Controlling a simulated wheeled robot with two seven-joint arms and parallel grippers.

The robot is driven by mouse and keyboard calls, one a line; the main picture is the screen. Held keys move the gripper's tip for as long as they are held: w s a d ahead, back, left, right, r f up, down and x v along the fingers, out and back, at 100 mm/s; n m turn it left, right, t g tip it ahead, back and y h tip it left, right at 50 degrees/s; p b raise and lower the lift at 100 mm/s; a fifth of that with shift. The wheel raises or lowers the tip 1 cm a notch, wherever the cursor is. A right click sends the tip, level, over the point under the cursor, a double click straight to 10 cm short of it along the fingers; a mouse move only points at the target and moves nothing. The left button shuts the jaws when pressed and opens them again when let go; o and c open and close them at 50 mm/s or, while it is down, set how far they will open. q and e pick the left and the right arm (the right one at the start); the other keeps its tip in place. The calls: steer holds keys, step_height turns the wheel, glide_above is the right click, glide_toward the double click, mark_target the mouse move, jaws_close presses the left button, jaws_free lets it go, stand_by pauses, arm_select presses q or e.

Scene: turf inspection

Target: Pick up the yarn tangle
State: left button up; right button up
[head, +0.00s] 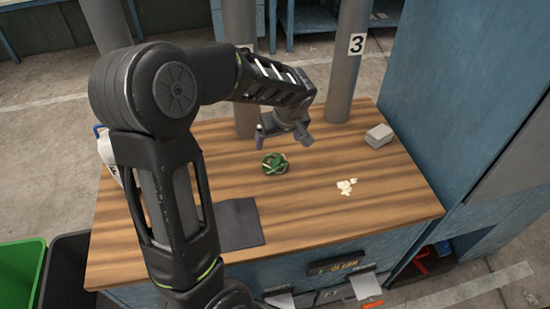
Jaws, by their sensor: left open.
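The yarn tangle (275,163) is a small green ball with pale strands, lying on the wooden tabletop (330,215) near its middle. My left gripper (283,143) is open and empty. It hangs over the far part of the table, just behind and slightly right of the yarn tangle in the picture. A gap shows between them, and I cannot tell how high the fingers are above the wood. My right gripper is not in the picture.
White scraps (346,187) lie right of the yarn. A grey block (379,135) sits at the back right, and a dark mat (238,223) lies front left. Grey posts (347,70) stand at the far edge. A blue cabinet (445,75) borders the right side.

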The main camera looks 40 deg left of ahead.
arm_select(q)
steer(key=b, duration=0.6)
glide_above(276, 160)
steer(key=s+d, duration=0.2)
step_height(276, 160, down, 7)
steer(key=shift+w+d+r, duration=0.1)
steer(key=shift+w+r, duration=0.1)
steer(key=shift+r, duration=0.1)
steer(key=shift+p+x, duration=0.35)
steer(key=shift+x, duration=1)
steer(key=shift+f+p, duration=0.3)
steer(key=shift+f, duration=0.05)
steer(key=x, duration=0.2)
steer(key=p+x, duration=0.1)
steer(key=x, duration=0.1)
steer(key=shift+w+a+f, duration=0.15)
steer(key=shift+a, duration=0.15)
